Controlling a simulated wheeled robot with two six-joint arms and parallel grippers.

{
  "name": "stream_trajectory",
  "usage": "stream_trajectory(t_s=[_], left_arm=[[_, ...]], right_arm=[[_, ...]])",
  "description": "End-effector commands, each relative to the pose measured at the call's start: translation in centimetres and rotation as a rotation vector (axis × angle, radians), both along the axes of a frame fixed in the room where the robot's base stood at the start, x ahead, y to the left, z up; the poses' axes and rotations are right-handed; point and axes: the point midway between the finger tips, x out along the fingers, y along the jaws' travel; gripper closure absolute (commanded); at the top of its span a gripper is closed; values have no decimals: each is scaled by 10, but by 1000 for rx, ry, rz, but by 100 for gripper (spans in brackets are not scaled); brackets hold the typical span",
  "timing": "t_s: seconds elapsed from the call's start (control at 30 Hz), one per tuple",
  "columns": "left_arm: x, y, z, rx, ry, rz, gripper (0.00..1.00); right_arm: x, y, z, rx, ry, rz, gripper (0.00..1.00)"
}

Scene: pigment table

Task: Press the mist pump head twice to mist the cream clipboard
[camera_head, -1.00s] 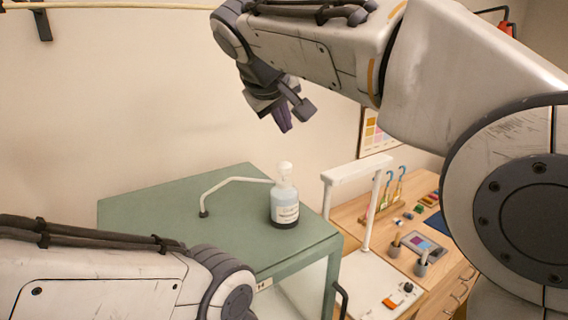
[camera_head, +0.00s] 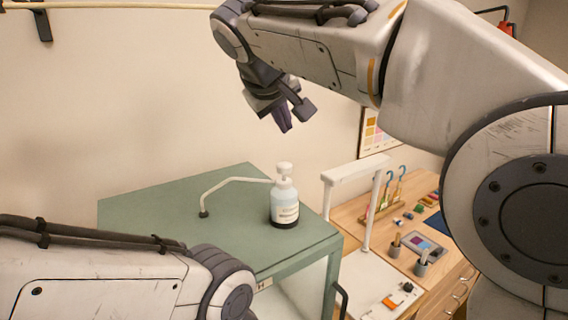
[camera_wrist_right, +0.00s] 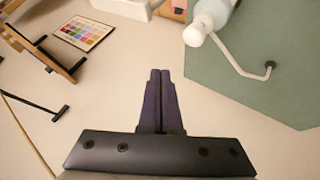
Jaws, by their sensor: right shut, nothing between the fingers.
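The mist bottle (camera_head: 285,206) stands upright on the green cabinet top, with clear glass, a pale label, a dark base and a white pump head (camera_head: 285,168). A thin white tube (camera_head: 235,179) runs left from its neck and bends down to a dark tip. My right gripper (camera_head: 284,129) is shut and empty, above the pump head and clear of it. In the right wrist view its purple fingers (camera_wrist_right: 161,74) are together, and the pump head (camera_wrist_right: 194,35) is beyond them to the right. I cannot make out a cream clipboard. My left gripper is out of view.
The green cabinet top (camera_head: 150,215) is otherwise bare. To its right, a white stand (camera_head: 357,171) rises beside a wooden desk (camera_head: 350,212) with brushes, cups and small colour pieces. A colour chart (camera_head: 376,133) hangs on the wall.

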Motion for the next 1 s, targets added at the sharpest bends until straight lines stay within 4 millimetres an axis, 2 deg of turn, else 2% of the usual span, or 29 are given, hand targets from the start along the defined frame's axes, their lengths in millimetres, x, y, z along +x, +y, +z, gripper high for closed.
stream_trajectory(t_s=[0.53, 0.67, 0.77, 1.0], left_arm=[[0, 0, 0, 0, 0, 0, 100], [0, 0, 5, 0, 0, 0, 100], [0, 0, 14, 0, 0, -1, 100], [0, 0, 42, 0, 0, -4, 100]], right_arm=[[0, 0, 0, 0, 0, 0, 100], [0, 0, 3, 44, -7, -25, 100], [0, -1, 9, 157, -21, -92, 100], [0, 0, 26, 626, -54, -390, 100]])
